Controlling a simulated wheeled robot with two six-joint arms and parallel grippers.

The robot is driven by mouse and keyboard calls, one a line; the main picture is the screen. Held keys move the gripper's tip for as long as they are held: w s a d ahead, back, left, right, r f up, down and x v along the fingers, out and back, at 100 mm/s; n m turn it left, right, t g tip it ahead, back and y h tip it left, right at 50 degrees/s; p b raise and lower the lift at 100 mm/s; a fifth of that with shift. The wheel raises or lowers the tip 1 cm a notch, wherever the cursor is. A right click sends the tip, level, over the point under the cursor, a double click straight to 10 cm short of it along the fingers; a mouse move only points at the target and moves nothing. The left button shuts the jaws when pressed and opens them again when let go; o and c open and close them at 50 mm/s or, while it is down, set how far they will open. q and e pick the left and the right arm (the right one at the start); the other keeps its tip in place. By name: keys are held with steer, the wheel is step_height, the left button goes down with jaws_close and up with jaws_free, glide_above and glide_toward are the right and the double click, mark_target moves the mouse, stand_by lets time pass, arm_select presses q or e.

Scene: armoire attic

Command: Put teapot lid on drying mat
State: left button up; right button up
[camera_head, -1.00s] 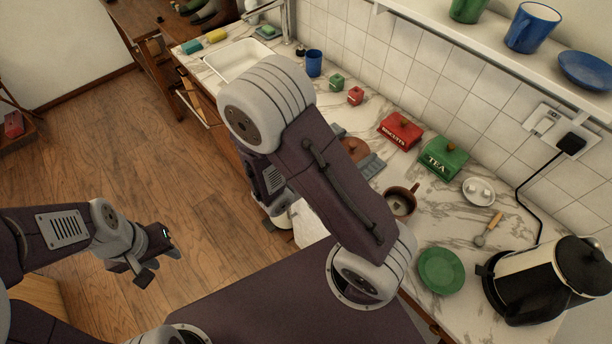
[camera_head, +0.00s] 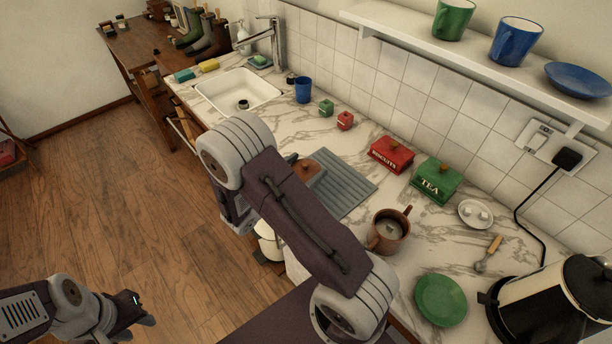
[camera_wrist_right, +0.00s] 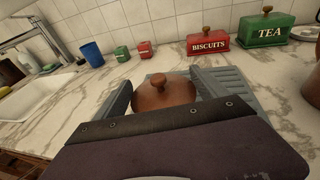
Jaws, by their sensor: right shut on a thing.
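The brown teapot lid (camera_head: 307,168), domed with a round knob, is at the left end of the grey ribbed drying mat (camera_head: 346,188). In the right wrist view the lid (camera_wrist_right: 165,94) sits upright between the fingers of my right gripper (camera_wrist_right: 163,82), which is shut on it. The mat (camera_wrist_right: 232,78) shows behind and right of it. I cannot tell whether the lid touches the mat. My forearm hides most of the right gripper in the head view. The brown teapot (camera_head: 389,232) stands open right of the mat. My left gripper (camera_head: 137,310) is over the floor; its jaw opening is unclear.
A red biscuits tin (camera_head: 391,155) and green tea tin (camera_head: 436,180) stand behind the mat. A green plate (camera_head: 440,300), a black-and-cream kettle (camera_head: 545,305) and a small white dish (camera_head: 475,214) are to the right. The sink (camera_head: 240,92) is at the far left.

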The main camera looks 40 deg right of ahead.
mark_target(303, 174)
steer(key=shift+w+d+f, duration=0.25)
steer(key=shift+w+f, duration=0.15)
steer(key=shift+w, duration=0.15)
steer(key=shift+w+d+f, duration=0.2)
steer(key=shift+w+f, duration=0.15)
steer(key=shift+w, duration=0.2)
step_height(303, 174, down, 4)
steer(key=shift+r, duration=0.25)
steer(key=shift+f, duration=0.25)
steer(key=shift+f+b, duration=0.2)
steer(key=shift+b, duration=0.2)
steer(key=o, duration=1.3)
steer(key=shift+r, duration=0.15)
